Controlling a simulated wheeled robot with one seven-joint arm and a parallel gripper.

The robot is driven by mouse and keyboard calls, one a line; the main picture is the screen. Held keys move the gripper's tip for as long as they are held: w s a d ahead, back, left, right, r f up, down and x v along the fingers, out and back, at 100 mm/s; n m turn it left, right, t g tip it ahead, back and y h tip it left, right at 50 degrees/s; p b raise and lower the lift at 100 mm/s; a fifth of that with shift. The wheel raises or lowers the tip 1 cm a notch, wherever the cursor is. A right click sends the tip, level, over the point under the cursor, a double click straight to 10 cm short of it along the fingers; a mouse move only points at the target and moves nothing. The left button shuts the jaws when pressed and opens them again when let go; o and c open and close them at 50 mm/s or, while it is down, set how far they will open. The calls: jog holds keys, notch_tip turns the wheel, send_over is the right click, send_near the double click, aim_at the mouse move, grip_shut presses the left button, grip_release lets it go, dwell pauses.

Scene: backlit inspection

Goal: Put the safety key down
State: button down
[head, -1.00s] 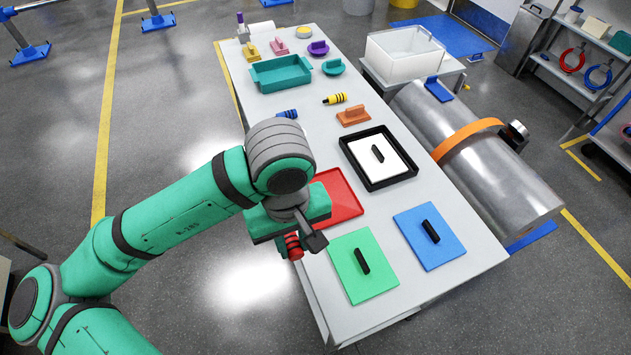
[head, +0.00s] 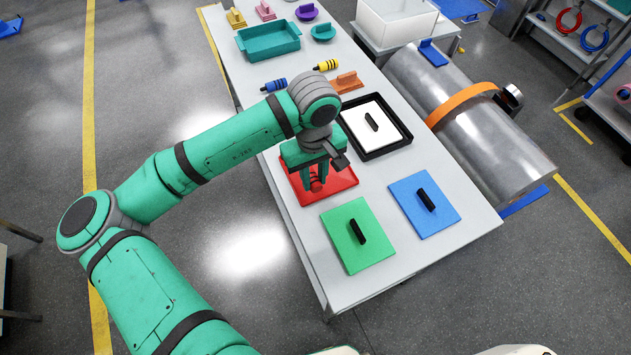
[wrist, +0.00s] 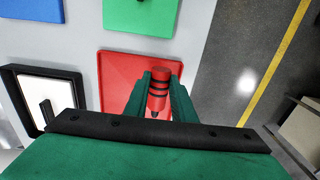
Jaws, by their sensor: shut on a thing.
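The safety key appears to be the red cylinder with black bands (head: 316,185), which also shows in the wrist view (wrist: 159,88). My gripper (head: 315,178) is shut on it, with one green finger on each side. The key is over the red square plate (head: 340,187), which shows in the wrist view too (wrist: 118,72). I cannot tell whether the key touches the plate. Part of the plate is hidden by my gripper. A blue banded cylinder (head: 274,85) and a yellow banded one (head: 326,66) lie farther back on the table.
A green plate (head: 345,245) and a blue plate (head: 413,215), each with a black handle, lie near the front. A black-framed white tray (head: 402,142) and an orange handled block (head: 347,83) are behind. A teal tray (head: 268,41) stands farther back.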

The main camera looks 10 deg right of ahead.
aim_at(316, 182)
jog(key=shift+w+d+f, duration=0.15)
jog(key=shift+d+f, duration=0.05)
jog(key=shift+f, duration=0.05)
jog(key=f, duration=0.2)
jog(key=w+f, duration=0.1)
jog(key=f, duration=0.1)
jog(key=shift+d, duration=0.2)
jog(key=shift+s+d, duration=0.15)
jog(key=shift+d, duration=0.05)
jog(key=shift+a+f, duration=0.1)
jog(key=shift+a, duration=0.05)
jog(key=c, duration=1.5)
grip_release()
jog(key=shift+a, duration=0.1)
notch_tip(316, 182, up, 12)
jog(key=shift+r, duration=0.2)
